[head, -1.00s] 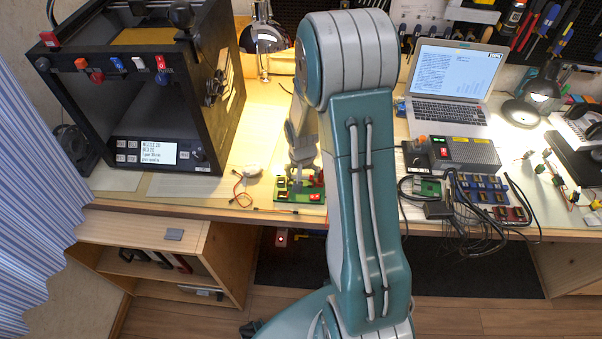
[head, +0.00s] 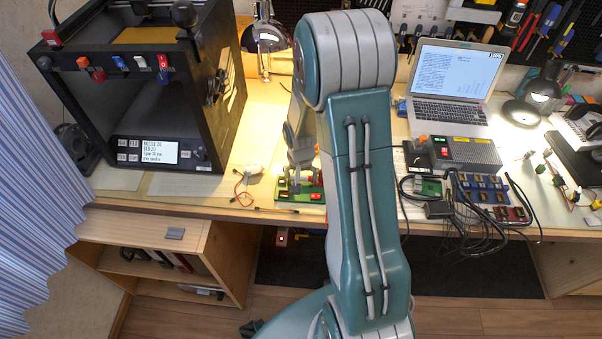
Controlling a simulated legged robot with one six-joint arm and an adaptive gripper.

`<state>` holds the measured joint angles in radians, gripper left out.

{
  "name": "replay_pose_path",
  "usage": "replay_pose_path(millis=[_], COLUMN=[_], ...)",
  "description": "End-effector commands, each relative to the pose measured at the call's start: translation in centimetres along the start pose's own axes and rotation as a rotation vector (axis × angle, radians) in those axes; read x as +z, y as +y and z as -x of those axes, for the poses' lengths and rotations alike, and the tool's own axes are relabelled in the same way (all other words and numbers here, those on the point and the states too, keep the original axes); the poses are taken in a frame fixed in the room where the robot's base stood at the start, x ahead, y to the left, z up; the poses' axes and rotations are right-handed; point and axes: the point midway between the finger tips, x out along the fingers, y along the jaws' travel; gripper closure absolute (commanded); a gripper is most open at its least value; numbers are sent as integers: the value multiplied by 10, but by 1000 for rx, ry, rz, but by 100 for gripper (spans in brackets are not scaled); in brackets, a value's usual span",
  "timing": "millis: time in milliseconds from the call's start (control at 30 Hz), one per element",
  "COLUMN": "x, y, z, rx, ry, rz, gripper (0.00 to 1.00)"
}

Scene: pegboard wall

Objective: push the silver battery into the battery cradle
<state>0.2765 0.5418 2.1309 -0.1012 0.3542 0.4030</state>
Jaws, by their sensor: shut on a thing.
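A small green circuit board (head: 287,197) with yellow and red parts lies near the front edge of the bench. My gripper (head: 299,180) points down right over the board, its fingers close to the board's parts. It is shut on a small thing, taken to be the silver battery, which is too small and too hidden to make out. The battery cradle cannot be told apart from the other parts on the board. My own arm covers the board's right side.
A black 3D printer (head: 145,90) stands to the left and a lamp (head: 265,40) behind. Thin wires (head: 243,190) lie just left of the board. To the right are a laptop (head: 452,85), a grey power box (head: 465,153) and tangled black cables (head: 470,225).

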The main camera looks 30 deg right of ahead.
Motion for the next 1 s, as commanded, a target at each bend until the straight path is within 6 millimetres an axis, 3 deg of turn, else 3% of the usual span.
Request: replay_pose_path(millis=[467, 500, 1000], x=[1, 1, 1], y=[0, 0, 0], z=[-11, -10, -8], rx=[0, 0, 0], ry=[-1, 0, 1], rz=[-1, -1, 0], gripper=[53, 0, 0])
